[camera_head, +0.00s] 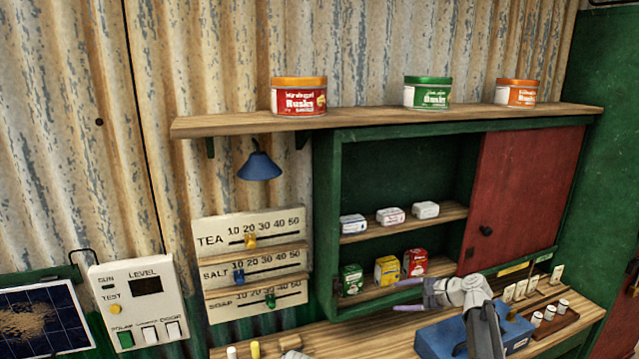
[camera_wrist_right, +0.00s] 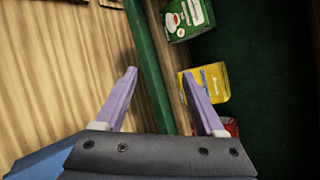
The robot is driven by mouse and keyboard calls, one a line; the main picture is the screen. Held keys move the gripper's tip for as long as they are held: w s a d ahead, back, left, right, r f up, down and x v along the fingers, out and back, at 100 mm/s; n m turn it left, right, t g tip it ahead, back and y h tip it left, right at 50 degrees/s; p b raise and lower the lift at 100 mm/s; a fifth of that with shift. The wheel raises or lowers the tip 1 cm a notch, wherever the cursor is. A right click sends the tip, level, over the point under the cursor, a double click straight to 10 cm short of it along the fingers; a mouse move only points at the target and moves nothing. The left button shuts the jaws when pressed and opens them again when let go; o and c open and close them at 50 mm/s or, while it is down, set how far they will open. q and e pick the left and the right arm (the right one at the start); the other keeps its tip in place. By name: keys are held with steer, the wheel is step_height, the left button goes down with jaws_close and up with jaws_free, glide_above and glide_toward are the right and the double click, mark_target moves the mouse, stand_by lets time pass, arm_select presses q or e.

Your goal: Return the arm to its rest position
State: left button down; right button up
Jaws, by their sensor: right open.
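My right gripper (camera_head: 399,296) is in front of the lower part of the green cabinet (camera_head: 325,215), above the wooden counter (camera_head: 380,338). Its two lilac fingers point left in the head view. In the right wrist view, the gripper (camera_wrist_right: 159,76) is open, and nothing is held between the fingers. The fingers lie across the cabinet's green front edge, with a green packet (camera_wrist_right: 188,18), a yellow packet (camera_wrist_right: 214,80) and a partly hidden red packet (camera_wrist_right: 233,127) beyond. I cannot tell whether they touch anything. My left gripper is not in view.
A blue box (camera_head: 436,340) stands on the counter, partly behind my right arm. A small rack (camera_head: 555,322) with white-topped items is to its right. A red door (camera_head: 525,190) covers the cabinet's right side. Tins stand on the top shelf (camera_head: 370,116). A blue lamp (camera_head: 259,166) hangs left.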

steer(key=s+a+f+n+g+h, duration=0.25)
steer(key=s+a+f+n, duration=0.2)
steer(key=s+a, duration=0.45)
steer(key=s+a+f+n+g+h, duration=0.1)
steer(key=s+a+f+n+g, duration=0.4)
steer(key=s+a, duration=0.4)
steer(key=s+n+h, duration=0.6)
steer(key=s+n, duration=0.4)
steer(key=s, duration=0.6)
steer(key=shift+f+h, duration=0.35)
